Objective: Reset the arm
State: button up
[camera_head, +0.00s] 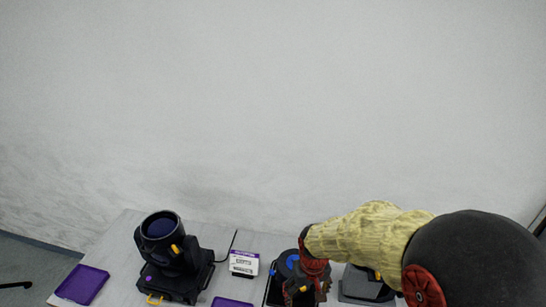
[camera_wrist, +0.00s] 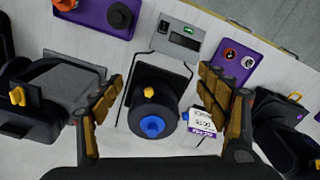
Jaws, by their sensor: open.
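My gripper (camera_wrist: 166,110) is open in the wrist view, its two tan ridged fingers standing wide apart on either side of a black par can (camera_wrist: 152,90) with a blue knob and a yellow knob. The fingers are apart from the can, and nothing is held. In the head view my arm reaches in from the right, and my gripper (camera_head: 306,283) is above the par can (camera_head: 283,266), which it partly hides.
A black moving-head light (camera_head: 172,255) stands at left on the white table. Purple trays (camera_head: 82,284) lie nearby. A white-and-purple labelled box (camera_head: 244,263) is beside the can. A grey device with a green display (camera_wrist: 182,40) is behind it. The wall is bare.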

jog(key=s+d+r+m+t+b, duration=0.1)
jog(key=s+d+r+b, duration=0.3)
jog(key=s+b, duration=0.4)
jog(key=s+d+r+m+t+b, duration=0.1)
jog(key=s+d+r+t+b, duration=0.3)
jog(key=s+b, duration=0.4)
jog(key=shift+d+r+b, duration=0.55)
jog(key=shift+r, duration=0.05)
jog(key=shift+c, duration=0.3)
dwell(1.8)
